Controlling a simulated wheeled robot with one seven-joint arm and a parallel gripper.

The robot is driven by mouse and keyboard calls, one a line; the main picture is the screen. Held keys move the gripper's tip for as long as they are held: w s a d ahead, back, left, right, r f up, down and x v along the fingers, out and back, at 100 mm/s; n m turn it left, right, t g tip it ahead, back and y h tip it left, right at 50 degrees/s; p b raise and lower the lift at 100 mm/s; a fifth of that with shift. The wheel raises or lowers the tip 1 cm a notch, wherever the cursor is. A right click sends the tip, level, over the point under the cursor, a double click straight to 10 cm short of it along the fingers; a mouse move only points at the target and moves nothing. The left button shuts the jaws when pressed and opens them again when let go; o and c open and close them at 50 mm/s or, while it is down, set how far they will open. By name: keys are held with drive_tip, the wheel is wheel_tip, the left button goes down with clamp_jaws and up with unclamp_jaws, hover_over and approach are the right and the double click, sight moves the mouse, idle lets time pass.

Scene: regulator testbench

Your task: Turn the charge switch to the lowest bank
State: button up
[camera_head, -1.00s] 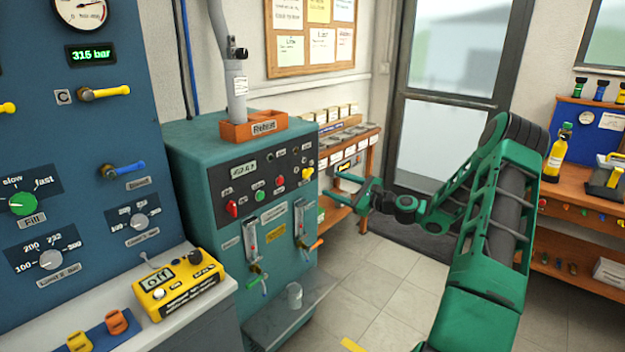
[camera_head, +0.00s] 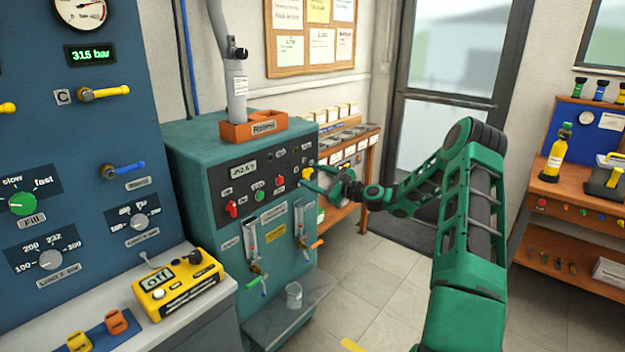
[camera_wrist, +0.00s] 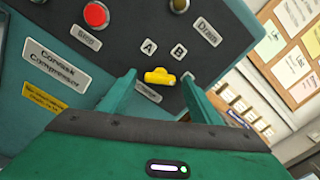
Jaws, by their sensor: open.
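A yellow switch knob (camera_wrist: 160,77) sits on the dark panel of the teal compressor, below the letters A (camera_wrist: 149,47) and B (camera_wrist: 179,52). A label below it (camera_wrist: 148,92) is partly hidden and unreadable. I cannot tell which letter the knob points to. The knob also shows in the head view (camera_head: 307,173), at the panel's right end. My gripper (camera_wrist: 159,82) is open, with one green finger on each side of the knob. Its fingertips are close to the panel; I cannot tell whether they touch. In the head view, my gripper (camera_head: 308,178) reaches the panel from the right.
On the same panel are a red button (camera_wrist: 96,14) and a brown knob labelled Drain (camera_wrist: 179,4). Flow tubes (camera_head: 300,220) and an orange-handled valve (camera_head: 316,244) are below. A wooden shelf (camera_head: 362,160) stands behind. The floor to the right is clear.

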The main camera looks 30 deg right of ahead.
drive_tip(key=c, duration=1)
drive_tip(key=shift+c, duration=0.2)
drive_tip(key=shift+n, duration=0.3)
drive_tip(key=shift+s+a+f+n, duration=0.1)
drive_tip(key=shift+f+n, duration=0.05)
drive_tip(key=shift+n, duration=5.65)
drive_tip(key=shift+f+n, duration=0.15)
drive_tip(key=shift+n, duration=5.65)
